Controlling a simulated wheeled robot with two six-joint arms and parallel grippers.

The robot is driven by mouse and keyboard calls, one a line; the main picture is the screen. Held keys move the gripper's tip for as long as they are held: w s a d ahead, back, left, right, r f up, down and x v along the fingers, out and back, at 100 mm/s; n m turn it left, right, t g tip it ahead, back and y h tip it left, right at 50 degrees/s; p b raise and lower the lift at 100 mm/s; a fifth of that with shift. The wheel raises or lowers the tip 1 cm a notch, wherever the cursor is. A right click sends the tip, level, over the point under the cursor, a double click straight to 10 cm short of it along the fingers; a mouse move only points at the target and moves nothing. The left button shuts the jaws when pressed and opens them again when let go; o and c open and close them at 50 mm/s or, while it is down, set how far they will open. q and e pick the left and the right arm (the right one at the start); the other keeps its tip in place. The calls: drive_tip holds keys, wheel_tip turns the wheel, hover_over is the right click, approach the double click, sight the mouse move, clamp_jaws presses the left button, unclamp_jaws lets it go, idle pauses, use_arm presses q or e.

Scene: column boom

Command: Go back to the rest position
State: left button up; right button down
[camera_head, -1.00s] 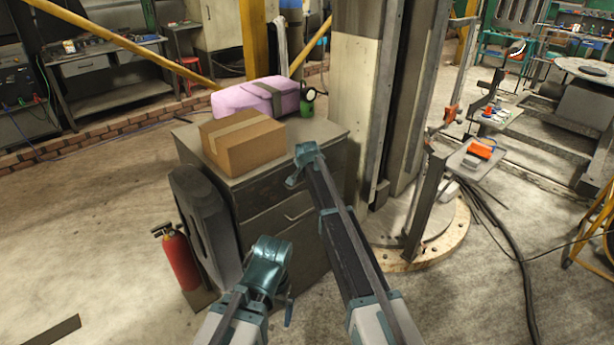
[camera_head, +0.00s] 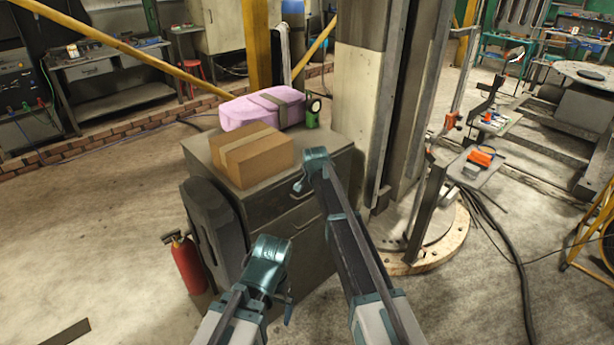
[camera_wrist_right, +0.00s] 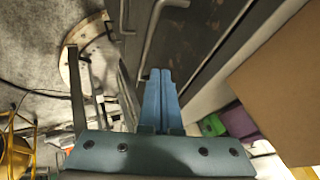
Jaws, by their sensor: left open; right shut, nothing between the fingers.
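My left gripper (camera_head: 266,258) is in the lower middle of the head view, in front of the grey cabinet's near side. It is open, with nothing seen in it. My right gripper (camera_head: 313,166) is farther out, close to the cabinet's (camera_head: 326,152) right front edge in the picture. In the right wrist view its two blue fingers (camera_wrist_right: 162,88) are together and empty, beside the cabinet's drawer front and handles. I cannot tell whether it touches the cabinet.
A cardboard box (camera_head: 252,155), a pink case (camera_head: 258,109) and a small green object (camera_head: 313,113) are on the cabinet. A red fire extinguisher (camera_head: 186,264) stands at its left. A large column (camera_head: 358,100) on a round base rises at its right. Open floor lies left.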

drive_tip(key=s+a+f+n+g, duration=0.1)
drive_tip(key=s+n+g, duration=0.3)
drive_tip(key=s, duration=1.9)
drive_tip(key=s+a+f+n+g+h, duration=0.1)
drive_tip(key=s+n+g, duration=0.2)
drive_tip(key=s+n, duration=0.6)
drive_tip(key=s+p, duration=0.1)
drive_tip(key=s, duration=1.4)
drive_tip(key=shift+a+f+g, duration=0.15)
drive_tip(key=shift+a+g, duration=0.25)
